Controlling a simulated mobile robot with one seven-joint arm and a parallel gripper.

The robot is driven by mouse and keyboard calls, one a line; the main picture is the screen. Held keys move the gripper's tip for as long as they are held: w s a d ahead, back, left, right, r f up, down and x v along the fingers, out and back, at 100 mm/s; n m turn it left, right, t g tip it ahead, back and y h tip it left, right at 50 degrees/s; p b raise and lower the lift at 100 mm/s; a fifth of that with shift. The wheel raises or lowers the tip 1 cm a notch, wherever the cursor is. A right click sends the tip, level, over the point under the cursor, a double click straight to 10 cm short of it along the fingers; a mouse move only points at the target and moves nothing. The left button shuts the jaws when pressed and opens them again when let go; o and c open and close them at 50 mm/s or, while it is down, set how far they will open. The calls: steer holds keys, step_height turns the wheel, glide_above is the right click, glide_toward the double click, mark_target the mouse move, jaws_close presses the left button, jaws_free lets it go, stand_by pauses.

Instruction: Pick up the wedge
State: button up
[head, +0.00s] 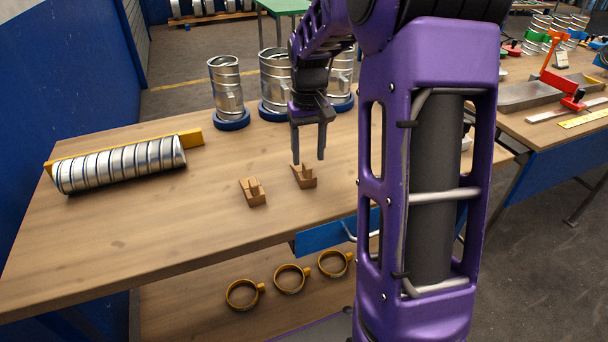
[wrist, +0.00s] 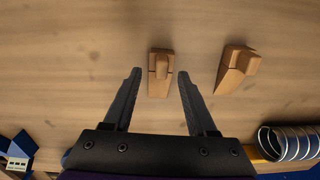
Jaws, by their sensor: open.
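Two small brown wooden wedges lie on the workbench. In the head view the right-hand wedge (head: 304,177) is just below my gripper (head: 309,157), and the left-hand wedge (head: 253,192) lies a little nearer the front edge. In the wrist view the right-hand wedge (wrist: 159,76) appears between the fingertips of my gripper (wrist: 160,73), and the left-hand wedge (wrist: 237,69) lies outside the fingers to the right. My gripper points down, open and empty, with its tips a little above the wood.
Spiral duct lies along a yellow rail (head: 193,139) at the workbench's left (head: 150,225). Upright metal duct pieces on blue bases (head: 228,92) stand behind my gripper. Yellow ring clamps (head: 291,279) lie on the shelf below. The bench is clear around the wedges.

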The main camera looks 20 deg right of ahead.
mark_target(307, 164)
step_height(307, 164, down, 6)
steer(key=shift+w+a+f+b, duration=0.15)
steer(key=shift+f+b, duration=0.05)
steer(key=shift+b, duration=0.25)
jaws_close()
